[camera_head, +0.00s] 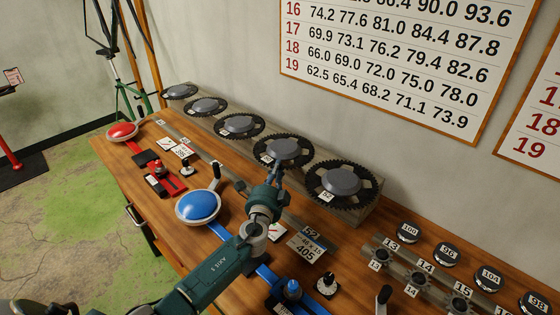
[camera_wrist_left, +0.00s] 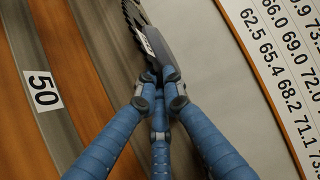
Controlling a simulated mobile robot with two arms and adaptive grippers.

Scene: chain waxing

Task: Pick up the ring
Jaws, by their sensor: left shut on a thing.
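Several dark toothed rings with grey hubs stand leaning in a row along a grey ledge at the back of the bench. My left gripper (camera_head: 278,168) is at the front lower edge of the second ring from the right (camera_head: 288,148). In the left wrist view, the three blue fingers (camera_wrist_left: 157,78) close together on the edge of that ring (camera_wrist_left: 142,38), which shows nearly edge-on with a white label. The ring still appears in line with its row, and I cannot tell whether it is lifted. My right gripper is not in view.
The rightmost ring (camera_head: 342,185) stands close beside the gripped one; another ring (camera_head: 239,125) is to its left. A blue round device (camera_head: 198,206) and a red one (camera_head: 122,131) lie on the bench. Small sprockets and pucks (camera_head: 447,253) fill the right. A number chart hangs behind.

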